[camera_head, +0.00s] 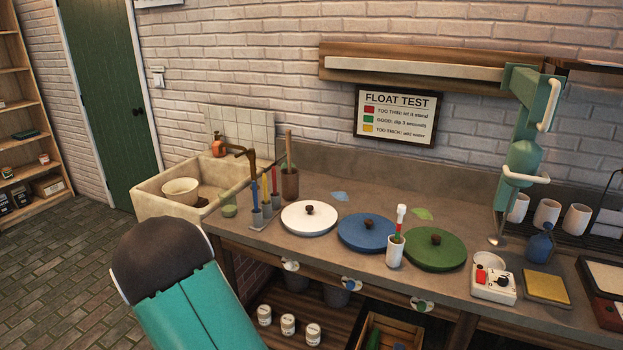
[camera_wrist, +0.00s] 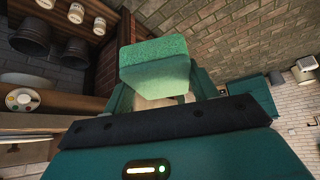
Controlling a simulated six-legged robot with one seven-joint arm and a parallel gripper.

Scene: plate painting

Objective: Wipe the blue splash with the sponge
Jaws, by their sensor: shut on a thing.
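The blue splash (camera_head: 339,196) is a small pale blue patch flat on the grey worktop (camera_head: 330,268), behind the white and blue lids. The sponge (camera_wrist: 155,62), a green block, is held between the fingers of my gripper (camera_wrist: 162,88) in the wrist view. The gripper is shut on it. In the head view only my teal arm shows at the lower left, in front of the worktop. The gripper and sponge do not show there, and they are off the worktop, well away from the splash.
White (camera_head: 309,222), blue (camera_head: 366,237) and green (camera_head: 436,254) round lids line the worktop. A green splash (camera_head: 422,214) lies behind. A sink (camera_head: 160,205) is at the left. Colour pots (camera_head: 267,210) stand left of the lids.

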